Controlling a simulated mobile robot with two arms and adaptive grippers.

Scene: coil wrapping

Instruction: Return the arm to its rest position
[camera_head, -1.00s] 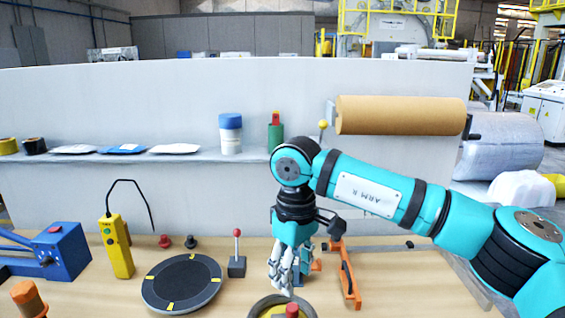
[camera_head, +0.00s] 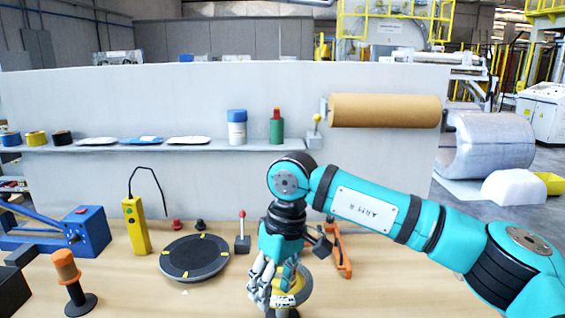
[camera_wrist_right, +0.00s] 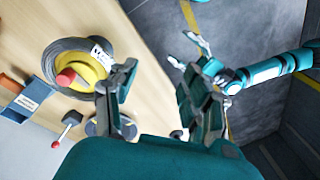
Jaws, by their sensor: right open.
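My right arm reaches in from the right in the head view. Its gripper (camera_head: 264,292) points down over the front of the table, just left of a grey and yellow coil (camera_head: 318,284) with a white label, and overlaps it in the picture. In the right wrist view, the gripper (camera_wrist_right: 160,65) has its fingers spread apart with nothing between them. The coil (camera_wrist_right: 98,62), with a red knob (camera_wrist_right: 66,77), lies on the table left of the fingers there. A teal arm link of mine crosses the right of that view; its end is partly hidden behind a finger.
On the table are a black turntable (camera_head: 194,258), a yellow pendant (camera_head: 137,225), a red-knobbed lever (camera_head: 242,243), an orange tool (camera_head: 342,258), a blue device (camera_head: 85,232) and an orange-handled post (camera_head: 66,268). A shelf with jars and a brown roll (camera_head: 385,110) stand behind.

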